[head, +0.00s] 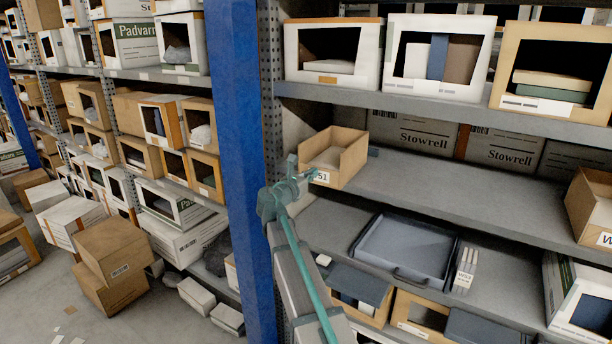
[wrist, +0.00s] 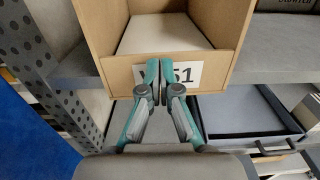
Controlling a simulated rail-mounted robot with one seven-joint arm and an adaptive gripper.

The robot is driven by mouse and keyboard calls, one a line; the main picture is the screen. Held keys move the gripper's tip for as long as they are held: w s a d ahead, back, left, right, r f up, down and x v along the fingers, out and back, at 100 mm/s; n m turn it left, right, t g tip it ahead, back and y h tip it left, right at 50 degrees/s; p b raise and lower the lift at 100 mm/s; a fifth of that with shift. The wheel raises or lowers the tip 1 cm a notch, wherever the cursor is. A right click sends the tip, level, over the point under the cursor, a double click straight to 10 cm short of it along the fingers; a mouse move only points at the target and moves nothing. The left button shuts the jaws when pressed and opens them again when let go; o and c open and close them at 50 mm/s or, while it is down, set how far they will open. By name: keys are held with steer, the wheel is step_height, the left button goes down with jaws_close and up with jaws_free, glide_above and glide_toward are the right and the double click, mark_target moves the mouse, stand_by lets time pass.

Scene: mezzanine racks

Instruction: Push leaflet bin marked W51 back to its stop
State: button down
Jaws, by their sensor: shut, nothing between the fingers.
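The leaflet bin marked W51 (head: 350,160) is an open cardboard bin on the middle shelf, near the left upright. Its front sticks out at the shelf's front edge. In the wrist view the bin (wrist: 225,25) fills the top centre, with a pale flat item (wrist: 160,32) inside. My gripper (head: 311,174) is at the bin's front face. In the wrist view my gripper (wrist: 159,65) is shut and empty, its fingertips over the label (wrist: 185,75) and hiding part of its marking. I cannot tell whether the fingertips touch the face.
A blue upright (head: 240,150) stands left of the bin. The shelf (head: 470,190) is bare to the right, up to another cardboard bin (head: 590,210). Boxes line the shelf above.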

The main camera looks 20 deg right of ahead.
mark_target(325, 165)
steer(key=shift+w+d, duration=0.1)
steer(key=shift+d, duration=0.1)
steer(key=x, duration=0.8)
steer(key=shift+w, duration=0.25)
steer(key=shift+s+d+p, duration=0.1)
steer(key=shift+p, duration=0.2)
